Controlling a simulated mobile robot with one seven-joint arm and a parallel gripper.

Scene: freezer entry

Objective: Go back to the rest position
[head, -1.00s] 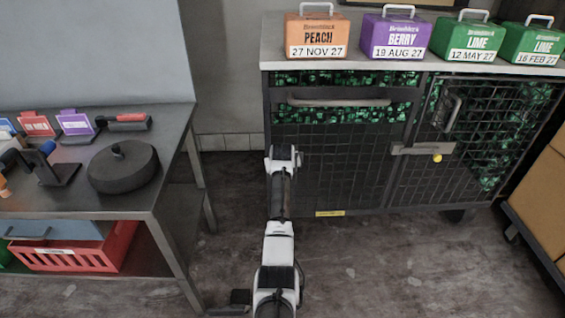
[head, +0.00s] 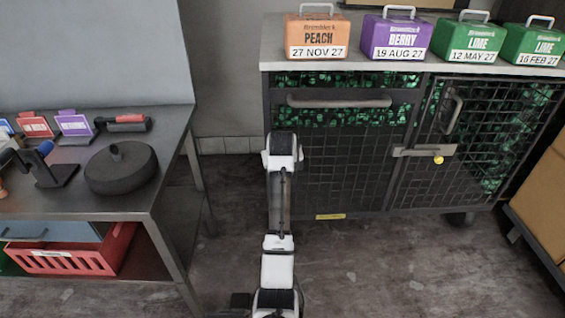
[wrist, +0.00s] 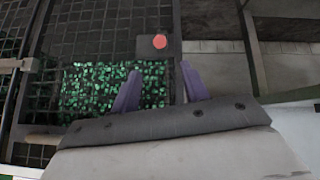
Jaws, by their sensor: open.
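My gripper (wrist: 160,92) shows in the wrist view as two purple fingers, spread apart with nothing between them. Beyond the fingers are the dark mesh front of the cabinet (wrist: 88,45), green pieces behind the mesh, and a round red button-like spot (wrist: 160,41) on a dark plate. In the head view my white and dark arm stands in front of the left part of the mesh cabinet (head: 340,165). The gripper itself cannot be made out in the head view.
Orange (head: 317,37), purple (head: 397,37) and green (head: 467,41) boxes stand on the cabinet top. A steel table (head: 75,200) at left holds a round dark block (head: 121,170) and tools. Brown cartons (head: 545,195) stand at right. Floor around my arm is clear.

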